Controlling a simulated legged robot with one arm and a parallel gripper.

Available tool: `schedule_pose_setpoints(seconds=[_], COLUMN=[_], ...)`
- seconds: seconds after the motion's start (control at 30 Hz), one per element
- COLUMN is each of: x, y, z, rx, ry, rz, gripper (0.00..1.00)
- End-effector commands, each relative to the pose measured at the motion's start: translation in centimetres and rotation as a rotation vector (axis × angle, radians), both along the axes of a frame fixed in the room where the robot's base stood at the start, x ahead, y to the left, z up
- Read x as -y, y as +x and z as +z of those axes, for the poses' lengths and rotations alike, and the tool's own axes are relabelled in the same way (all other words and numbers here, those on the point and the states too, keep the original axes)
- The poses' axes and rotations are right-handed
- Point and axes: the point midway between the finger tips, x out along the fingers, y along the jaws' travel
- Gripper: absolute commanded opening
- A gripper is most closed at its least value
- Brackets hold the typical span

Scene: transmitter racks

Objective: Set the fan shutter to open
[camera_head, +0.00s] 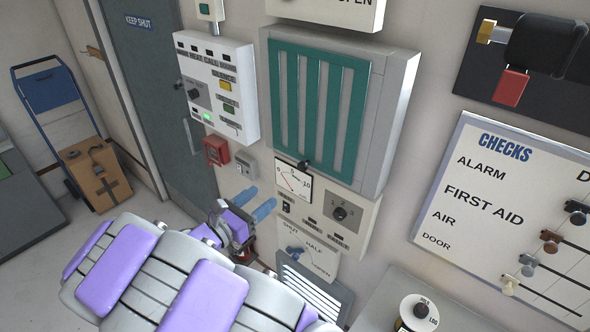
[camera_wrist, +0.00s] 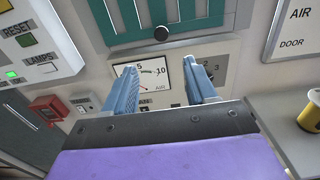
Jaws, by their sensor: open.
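A plate marked SHUT, HALF and OPEN (camera_head: 322,254) is on the wall low in the head view, above a louvred vent (camera_head: 312,292). My gripper (camera_head: 254,203) is open and empty, left of the gauge panel and up-left of the plate. Its blue fingers (camera_wrist: 158,75) frame the gauge in the wrist view.
The gauge (camera_head: 292,184) and a numbered rotary knob (camera_head: 341,212) are on a panel below the grille. A heater-call panel (camera_head: 216,85) and red box (camera_head: 216,151) are to the left. A counter with a spool (camera_head: 418,312) is at lower right.

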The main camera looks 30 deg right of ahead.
Motion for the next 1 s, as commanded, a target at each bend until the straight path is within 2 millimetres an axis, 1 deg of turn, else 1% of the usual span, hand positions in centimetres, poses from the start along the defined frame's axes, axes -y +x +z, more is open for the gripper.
schedule_pose_setpoints(seconds=[0.03, 0.1, 0.6, 0.8, 1.0], x=[1.1, 2.3, 10.6, 12.7, 13.5], y=[0.2, 0.6, 3.7, 4.5, 4.8], z=[0.0, 0.0, 0.1, 0.1, 0.1], rx=[-0.001, -0.001, 0.001, 0.003, 0.002], ry=[0.0, 0.001, 0.001, 0.002, 0.002], rz=[-0.007, -0.007, -0.006, -0.004, -0.003], gripper=[0.56, 0.56, 0.56, 0.56, 0.56])
